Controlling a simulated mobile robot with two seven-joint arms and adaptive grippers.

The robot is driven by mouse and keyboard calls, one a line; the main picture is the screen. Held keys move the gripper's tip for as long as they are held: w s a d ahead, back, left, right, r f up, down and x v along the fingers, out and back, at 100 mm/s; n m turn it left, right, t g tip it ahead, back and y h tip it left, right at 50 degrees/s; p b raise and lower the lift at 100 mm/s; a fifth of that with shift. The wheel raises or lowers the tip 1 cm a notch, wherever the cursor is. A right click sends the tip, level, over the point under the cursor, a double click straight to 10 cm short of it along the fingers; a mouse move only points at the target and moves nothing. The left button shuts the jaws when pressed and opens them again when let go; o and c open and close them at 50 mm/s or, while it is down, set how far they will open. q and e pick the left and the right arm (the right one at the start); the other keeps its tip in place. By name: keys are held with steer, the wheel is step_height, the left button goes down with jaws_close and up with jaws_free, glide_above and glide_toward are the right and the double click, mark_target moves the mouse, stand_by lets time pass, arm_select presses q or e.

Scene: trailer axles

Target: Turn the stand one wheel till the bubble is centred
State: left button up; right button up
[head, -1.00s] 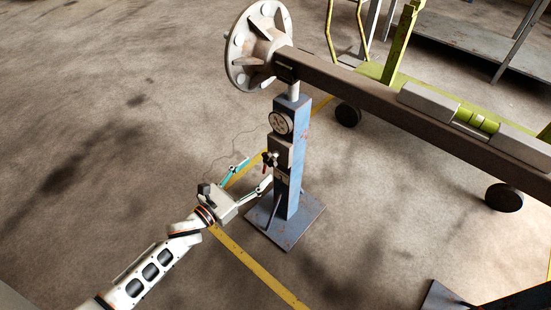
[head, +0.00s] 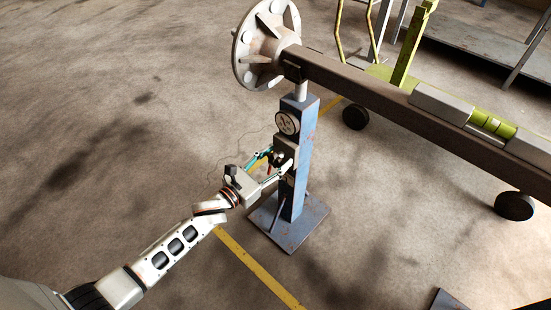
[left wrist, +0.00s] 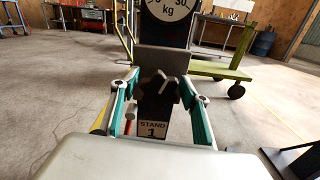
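Stand one (head: 296,185) is a blue post on a square foot, holding up the hub end of a brown axle beam (head: 375,95). Gaps show between pads and knob. A level with a green vial (head: 492,124) lies on the beam; its bubble is too small to make out. My right gripper is not in view.
A red-handled lever (left wrist: 130,122) hangs beside the post, close to the left finger. A green trolley (head: 405,60) on black wheels stands behind the beam. A grey bench (head: 480,45) is at the back right. The floor to the left is clear.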

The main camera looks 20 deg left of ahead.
arm_select(q)
steer(key=c, duration=0.6)
steer(key=shift+n, duration=0.3)
steer(key=n, duration=0.6)
steer(key=shift+a, duration=0.15)
steer(key=n, duration=0.4)
steer(key=shift+w+a+n, duration=0.1)
steer(key=shift+n, duration=0.2)
steer(key=shift+f+n+p, duration=0.1)
steer(key=shift+n+p, duration=0.3)
steer(key=shift+n, duration=0.8)
steer(key=o, duration=1.1)
